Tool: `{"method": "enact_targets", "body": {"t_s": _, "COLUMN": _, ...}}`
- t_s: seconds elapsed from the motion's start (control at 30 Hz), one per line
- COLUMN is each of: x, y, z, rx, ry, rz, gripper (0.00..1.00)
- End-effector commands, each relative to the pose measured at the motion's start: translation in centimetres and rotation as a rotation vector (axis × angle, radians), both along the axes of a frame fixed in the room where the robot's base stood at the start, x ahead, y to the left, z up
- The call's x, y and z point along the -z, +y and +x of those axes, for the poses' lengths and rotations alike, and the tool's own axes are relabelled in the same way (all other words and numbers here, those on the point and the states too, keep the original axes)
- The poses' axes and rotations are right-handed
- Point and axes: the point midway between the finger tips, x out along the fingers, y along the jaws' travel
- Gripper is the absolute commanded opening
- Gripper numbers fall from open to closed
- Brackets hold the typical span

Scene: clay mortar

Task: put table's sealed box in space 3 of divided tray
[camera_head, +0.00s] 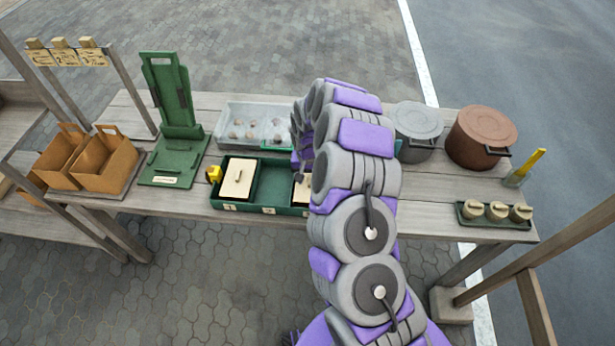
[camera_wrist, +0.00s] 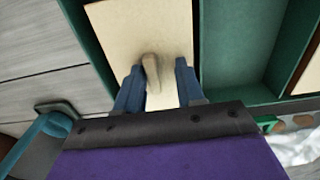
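The green divided tray (camera_head: 262,209) sits at the table's front edge with small labels on its front. A cream box (camera_head: 237,180) with a knob on its lid lies in its left compartment. The middle compartment is empty. A second cream box (camera_head: 301,193), mostly hidden by my arm in the head view, lies in the right compartment. In the wrist view this box (camera_wrist: 112,30) lies below my gripper (camera_wrist: 160,85). The fingers are apart on either side of its lid knob (camera_wrist: 151,70), with a visible gap to the right finger.
A pale tray (camera_head: 245,125) with small round pieces stands behind the divided tray. A green stand (camera_head: 175,130) and brown carriers (camera_head: 90,160) are on the left. A grey pot (camera_head: 415,130), a brown pot (camera_head: 481,137) and a small tray of jars (camera_head: 495,221) are on the right.

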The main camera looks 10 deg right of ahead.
Motion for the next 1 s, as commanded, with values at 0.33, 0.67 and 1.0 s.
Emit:
{"method": "enact_targets", "body": {"t_s": 0.33, "x": -0.7, "y": -0.1, "z": 0.0, "rx": 0.001, "ry": 0.0, "rz": 0.0, "gripper": 0.38}}
{"method": "enact_targets", "body": {"t_s": 0.67, "x": -6.1, "y": 0.0, "z": 0.1, "rx": 0.001, "ry": -0.006, "rz": 0.0, "gripper": 0.38}}
{"method": "enact_targets", "body": {"t_s": 1.0, "x": -11.8, "y": -0.1, "z": 0.0, "rx": 0.002, "ry": -0.001, "rz": 0.001, "gripper": 0.38}}
